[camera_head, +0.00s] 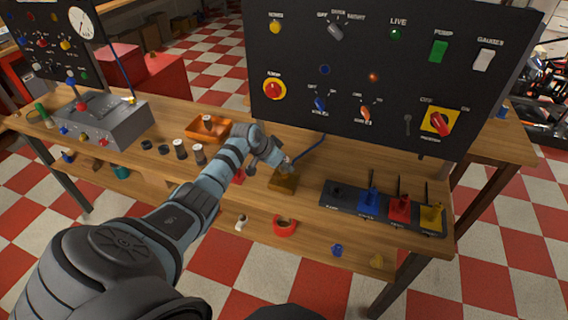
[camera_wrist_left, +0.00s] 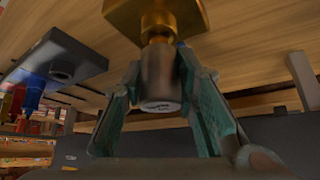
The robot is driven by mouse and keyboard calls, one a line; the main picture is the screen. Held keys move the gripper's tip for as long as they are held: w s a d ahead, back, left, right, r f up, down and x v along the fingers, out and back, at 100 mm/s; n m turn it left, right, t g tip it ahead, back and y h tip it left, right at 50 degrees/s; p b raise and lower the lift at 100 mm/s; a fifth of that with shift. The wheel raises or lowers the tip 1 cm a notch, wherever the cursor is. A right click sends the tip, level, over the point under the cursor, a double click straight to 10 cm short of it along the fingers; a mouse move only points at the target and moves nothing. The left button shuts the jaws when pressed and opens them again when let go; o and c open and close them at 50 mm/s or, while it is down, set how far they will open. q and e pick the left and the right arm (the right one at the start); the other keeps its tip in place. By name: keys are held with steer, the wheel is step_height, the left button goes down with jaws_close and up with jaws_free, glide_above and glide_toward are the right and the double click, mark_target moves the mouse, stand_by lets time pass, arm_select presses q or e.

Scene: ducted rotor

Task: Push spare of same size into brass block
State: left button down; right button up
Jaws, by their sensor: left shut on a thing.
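The brass block (camera_head: 285,182) lies on the wooden bench in front of the big black panel; its gold face fills the top of the wrist view (camera_wrist_left: 130,14). My left gripper (camera_head: 283,164) is just above the block. In the wrist view its two fingers (camera_wrist_left: 159,62) are shut on a grey cylindrical spare (camera_wrist_left: 160,82) with a pale printed end. A brass-coloured neck at the spare's far end meets the block; how deep it sits cannot be told. Two similar cylinders (camera_head: 180,149) (camera_head: 198,153) stand left of my arm. My right gripper is not in view.
An orange tray (camera_head: 192,128) holding a small cylinder stands behind my left forearm. A dark strip with coloured levers (camera_head: 348,195) lies right of the block. The black control panel (camera_head: 370,80) rises behind. A grey control box (camera_head: 110,122) is at left.

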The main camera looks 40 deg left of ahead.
arm_select(q)
steer(key=shift+f+b, duration=0.6)
steer(key=shift+f, duration=0.3)
steer(key=c, duration=1.2)
jaws_free()
steer(key=v, duration=1.2)
